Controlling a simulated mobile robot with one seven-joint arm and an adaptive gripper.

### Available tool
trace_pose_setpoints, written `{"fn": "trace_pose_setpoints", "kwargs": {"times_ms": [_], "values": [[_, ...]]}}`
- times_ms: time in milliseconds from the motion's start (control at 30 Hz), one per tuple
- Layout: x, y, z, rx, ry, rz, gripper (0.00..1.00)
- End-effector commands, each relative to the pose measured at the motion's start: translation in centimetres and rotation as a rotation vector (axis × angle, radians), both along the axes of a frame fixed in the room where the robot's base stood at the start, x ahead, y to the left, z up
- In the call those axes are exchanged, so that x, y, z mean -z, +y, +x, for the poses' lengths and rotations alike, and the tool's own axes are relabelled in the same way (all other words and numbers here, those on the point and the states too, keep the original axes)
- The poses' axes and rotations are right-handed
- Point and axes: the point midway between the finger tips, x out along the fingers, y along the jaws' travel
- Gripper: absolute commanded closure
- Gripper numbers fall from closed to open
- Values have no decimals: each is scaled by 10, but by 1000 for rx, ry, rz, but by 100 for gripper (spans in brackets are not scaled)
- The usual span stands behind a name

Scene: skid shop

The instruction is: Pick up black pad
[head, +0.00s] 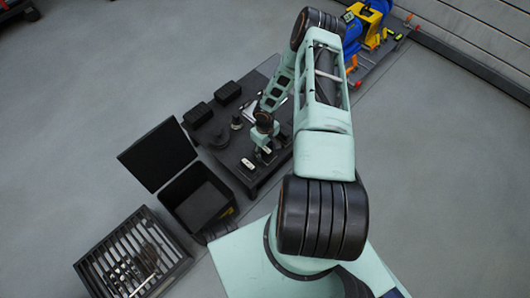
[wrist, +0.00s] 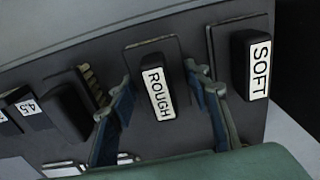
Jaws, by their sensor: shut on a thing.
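A black pad (wrist: 152,62) with a raised handle block and a white label reading ROUGH is in the middle of the wrist view. My gripper (wrist: 158,78) has one blue-padded finger on each side of it and is shut on it. I cannot tell whether the pad is clear of the table. In the head view my gripper (head: 265,152) is low over the front right part of the dark table, and the pad there is hidden or too small to tell.
A similar black block labelled SOFT (wrist: 251,65) stands close to the right, and another dark block (wrist: 68,105) to the left. The dark table (head: 232,158) also bears black boxes (head: 228,92). An open black bin (head: 205,218) and slatted crate (head: 95,268) stand front left.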

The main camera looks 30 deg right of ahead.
Motion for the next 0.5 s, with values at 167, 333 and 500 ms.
{"fn": "trace_pose_setpoints", "kwargs": {"times_ms": [167, 333, 500], "values": [[-1, 0, 0, 0, 0, 0, 80], [-9, -1, 1, 0, -1, -1, 80], [-34, -1, 1, 0, -2, -2, 80]]}}
